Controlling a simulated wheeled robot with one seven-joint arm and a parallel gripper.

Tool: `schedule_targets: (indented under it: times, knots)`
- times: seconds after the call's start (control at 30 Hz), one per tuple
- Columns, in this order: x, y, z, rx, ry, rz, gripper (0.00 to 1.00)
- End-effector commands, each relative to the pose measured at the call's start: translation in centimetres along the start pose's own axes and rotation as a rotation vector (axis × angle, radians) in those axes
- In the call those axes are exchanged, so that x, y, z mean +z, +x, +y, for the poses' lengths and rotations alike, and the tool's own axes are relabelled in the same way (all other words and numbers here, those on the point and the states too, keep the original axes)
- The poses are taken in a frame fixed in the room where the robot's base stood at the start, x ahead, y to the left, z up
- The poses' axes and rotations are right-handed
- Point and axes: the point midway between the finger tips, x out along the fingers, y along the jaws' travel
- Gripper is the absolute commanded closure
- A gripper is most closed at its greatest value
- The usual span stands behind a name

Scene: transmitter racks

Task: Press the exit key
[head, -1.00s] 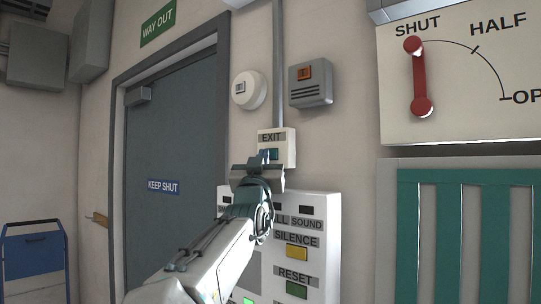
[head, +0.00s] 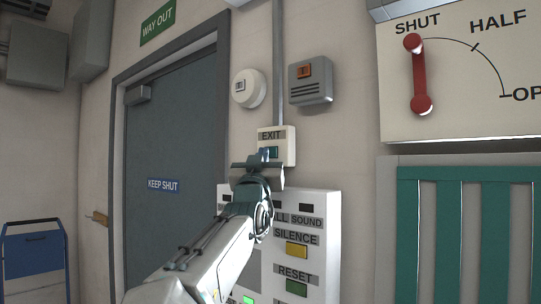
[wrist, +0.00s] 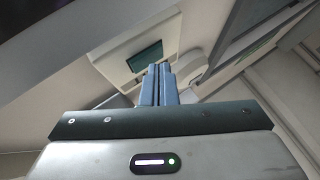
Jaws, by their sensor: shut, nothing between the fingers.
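The exit box (head: 288,147) is a small cream wall box labelled EXIT, to the right of the door frame. Its teal exit key (head: 273,153) shows just above and right of my fingertips. My gripper (head: 264,157) is shut and empty, in front of the box's lower part. In the wrist view the shut blue-grey fingers (wrist: 159,84) point toward the box, and the teal key (wrist: 145,56) shows beyond and slightly left of the fingertips. I cannot tell whether the fingertips touch the box.
A white panel (head: 325,215) with SILENCE (head: 297,251) and RESET (head: 297,288) buttons is below the box. A grey sounder (head: 311,82) and a round white device (head: 248,88) are above. A closed grey door (head: 172,130) stands left.

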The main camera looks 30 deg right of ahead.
Motion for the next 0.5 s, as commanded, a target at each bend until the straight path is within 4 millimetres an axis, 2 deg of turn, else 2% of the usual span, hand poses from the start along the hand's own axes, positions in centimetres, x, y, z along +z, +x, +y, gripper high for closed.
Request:
schedule_targets:
  times: [0.5]
  knots:
    - [-0.5, -0.85, -0.7, -0.003, 0.001, 0.002, 1.0]
